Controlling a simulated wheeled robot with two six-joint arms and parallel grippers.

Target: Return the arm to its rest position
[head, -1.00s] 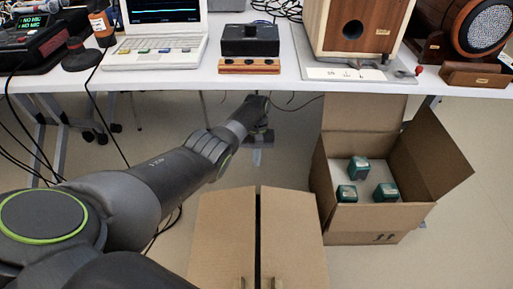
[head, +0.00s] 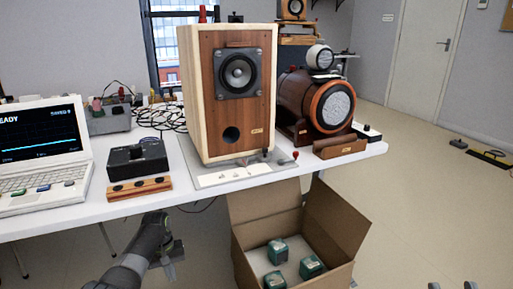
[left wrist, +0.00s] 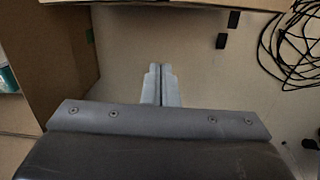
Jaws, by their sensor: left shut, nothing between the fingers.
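My left arm reaches in from the bottom left of the head view. Its gripper (head: 172,268) hangs below the table's front edge, left of the open carton, touching nothing that I can see. In the left wrist view its two fingers (left wrist: 161,88) lie together, shut and empty, over the bare floor. At the bottom right of the head view, two grey tips stand apart at the frame edge. They look like the fingertips of my right gripper (head: 452,285), open with nothing between them. The rest of it is cut off.
The white table (head: 50,225) carries a laptop (head: 40,150), a black box (head: 137,158), a wooden speaker (head: 232,95) and a round-fronted speaker (head: 318,105). An open carton (head: 345,225) with teal-sided blocks (head: 277,252) stands below the table.

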